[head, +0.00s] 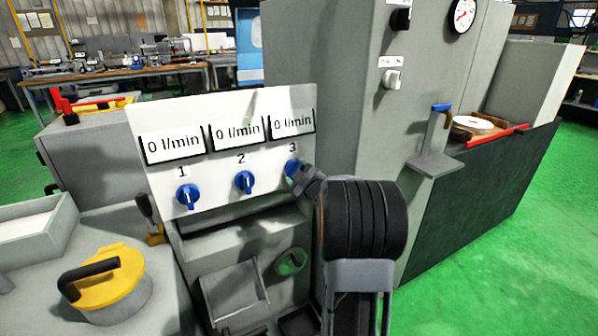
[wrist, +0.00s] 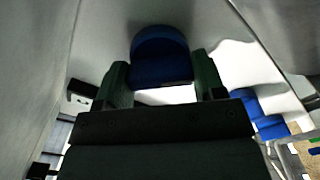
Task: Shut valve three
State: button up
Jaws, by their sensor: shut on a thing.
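Valve three (head: 291,168) is a blue knob under the number 3 on the white panel (head: 225,193). The display above it (head: 292,122) reads 0 l/min. My gripper (head: 300,176) is at this knob from the lower right and hides part of it. In the wrist view my gripper (wrist: 160,72) has one dark finger on each side of the blue knob (wrist: 160,50), shut on it. The knob's exact turn angle is hard to tell.
Valve one (head: 188,197) and valve two (head: 244,182) are similar blue knobs to the left, both displays reading 0 l/min. A tall grey cabinet (head: 320,75) stands close on the right. A yellow lid with a black handle (head: 110,275) is at the lower left.

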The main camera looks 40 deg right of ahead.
jog(key=m+p, duration=0.3)
jog(key=m, duration=0.4)
jog(key=shift+r, duration=0.1)
jog(key=m+p, duration=0.3)
jog(key=m, duration=0.3)
jog(key=shift+m, duration=0.4)
jog(key=m+p, duration=0.3)
jog(key=m, duration=0.4)
jog(key=shift+p, duration=0.3)
jog(key=m+p, duration=0.2)
jog(key=m, duration=0.4)
jog(key=shift+p, duration=0.35)
jog(key=shift+m, duration=0.4)
jog(key=o, duration=0.9)
jog(key=shift+s, duration=0.1)
jog(key=s, duration=0.4)
jog(key=s+a, duration=0.1)
jog(key=s, duration=0.4)
jog(key=s+a, duration=0.1)
jog(key=s, duration=0.3)
jog(key=shift+s, duration=0.25)
